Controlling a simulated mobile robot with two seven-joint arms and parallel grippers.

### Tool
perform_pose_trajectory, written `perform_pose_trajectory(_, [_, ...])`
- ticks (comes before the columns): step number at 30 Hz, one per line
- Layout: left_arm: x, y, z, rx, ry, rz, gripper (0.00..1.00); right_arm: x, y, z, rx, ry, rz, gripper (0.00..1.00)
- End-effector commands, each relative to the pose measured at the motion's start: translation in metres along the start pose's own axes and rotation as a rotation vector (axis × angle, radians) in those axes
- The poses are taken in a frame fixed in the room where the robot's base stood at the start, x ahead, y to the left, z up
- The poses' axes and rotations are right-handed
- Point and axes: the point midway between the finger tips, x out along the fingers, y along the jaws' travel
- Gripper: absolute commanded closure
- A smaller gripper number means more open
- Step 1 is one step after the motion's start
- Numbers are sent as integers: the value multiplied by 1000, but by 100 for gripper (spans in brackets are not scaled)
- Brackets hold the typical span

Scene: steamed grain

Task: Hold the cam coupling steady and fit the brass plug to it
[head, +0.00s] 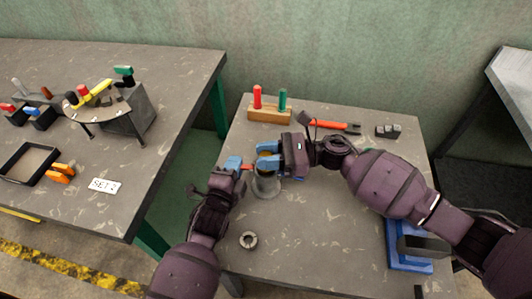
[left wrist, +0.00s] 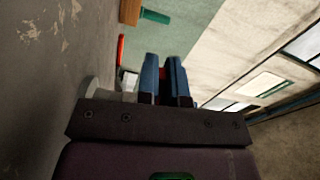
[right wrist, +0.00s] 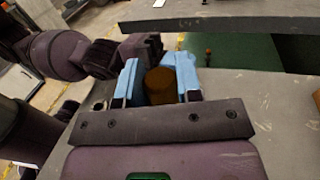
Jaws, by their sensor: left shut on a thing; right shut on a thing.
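The grey cam coupling (head: 266,187) stands upright on the near table, partly hidden by my grippers. My left gripper (head: 235,164) is at its left side, blue fingers nearly together on a thin part that I take for the coupling; the left wrist view shows these fingers (left wrist: 165,80) almost closed, the grip mostly hidden. My right gripper (head: 266,155) is above the coupling. In the right wrist view its fingers (right wrist: 163,82) are shut around the brown-gold brass plug (right wrist: 172,86). The plug's lower end is hidden, so I cannot tell whether it touches the coupling.
A wooden stand (head: 269,115) with red and green handles is at the back. An orange-red tool (head: 337,126) and a small dark block (head: 388,131) lie to its right. A metal ring (head: 248,240) lies in front; a blue fixture (head: 409,262) is at right. Another table stands left.

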Motion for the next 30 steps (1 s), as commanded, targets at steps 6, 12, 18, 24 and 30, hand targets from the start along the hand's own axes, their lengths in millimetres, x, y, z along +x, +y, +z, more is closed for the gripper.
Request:
perform_pose_trajectory(6, [-1, 2, 0, 1, -1, 4, 100, 0, 0, -2, 0, -1, 0, 100])
perform_pose_trajectory(12, [-1, 2, 0, 1, -1, 4, 100, 0, 0, -5, 1, -1, 0, 100])
perform_pose_trajectory(18, [-1, 2, 0, 1, -1, 3, 100, 0, 0, -8, 3, -2, 0, 100])
perform_pose_trajectory(24, [0, 2, 0, 0, -1, 2, 100, 0, 1, -12, 7, -1, -1, 100])
perform_pose_trajectory(30, [0, 1, 0, 0, 0, 1, 100, 0, 2, -17, 10, -1, -2, 100])
